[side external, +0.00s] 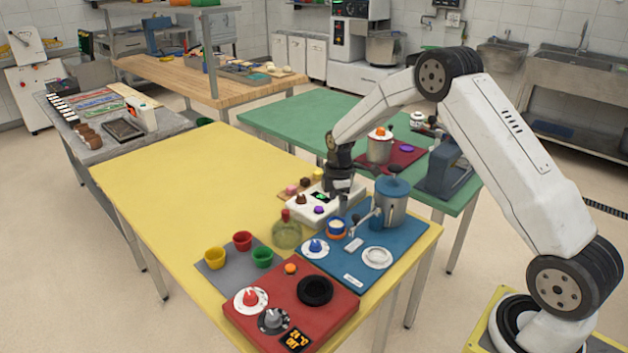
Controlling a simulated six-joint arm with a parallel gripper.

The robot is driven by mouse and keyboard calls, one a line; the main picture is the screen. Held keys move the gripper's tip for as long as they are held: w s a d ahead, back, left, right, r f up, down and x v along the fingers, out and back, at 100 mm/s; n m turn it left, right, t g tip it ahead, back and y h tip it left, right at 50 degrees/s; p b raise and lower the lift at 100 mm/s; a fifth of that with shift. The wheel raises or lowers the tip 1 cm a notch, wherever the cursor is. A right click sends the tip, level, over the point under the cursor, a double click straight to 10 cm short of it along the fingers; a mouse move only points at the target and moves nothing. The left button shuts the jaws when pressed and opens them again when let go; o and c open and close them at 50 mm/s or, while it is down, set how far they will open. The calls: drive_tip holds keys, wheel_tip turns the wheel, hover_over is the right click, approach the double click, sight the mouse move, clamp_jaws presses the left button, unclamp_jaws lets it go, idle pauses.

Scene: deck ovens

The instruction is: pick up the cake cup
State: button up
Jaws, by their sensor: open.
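Three small cups stand upright on a grey mat (214,279) on the yellow table: a yellow cup (215,258), a red cup (242,240) and a green cup (262,257). I cannot tell which thing is the cake cup. Small cake-like pieces, one of them brown (305,182), sit on a board near my gripper. My gripper (341,187) is open and points down near the white device (337,207), well to the right of and behind the three cups. Its fingers are small and dark here, and I cannot tell whether they touch anything.
A red panel (325,322) with knobs lies at the front. The yellow table's (170,170) left side is clear.

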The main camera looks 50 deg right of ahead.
sight(337, 222)
drive_tip(key=shift+w+d+f, duration=0.1)
drive_tip(key=shift+d+f, duration=0.05)
drive_tip(key=shift+f, duration=1.9)
drive_tip(key=shift+w+d+f, duration=0.1)
drive_tip(key=shift+d+f, duration=0.05)
drive_tip(key=shift+f, duration=1.85)
drive_tip(key=shift+c, duration=0.2)
drive_tip(key=c, duration=1.1)
drive_tip(key=shift+r, duration=0.15)
drive_tip(key=shift+r, duration=4.9)
drive_tip(key=shift+a, duration=0.1)
drive_tip(key=s+a+n, duration=0.1)
drive_tip(key=s+a, duration=0.3)
drive_tip(key=a, duration=0.3)
drive_tip(key=s+a+n, duration=0.2)
drive_tip(key=s+a, duration=0.1)
drive_tip(key=a, duration=0.4)
drive_tip(key=s+a+n, duration=0.1)
drive_tip(key=s+a, duration=0.3)
drive_tip(key=a, duration=0.2)
drive_tip(key=shift+s+a+n, duration=0.3)
drive_tip(key=shift+a+n, duration=0.1)
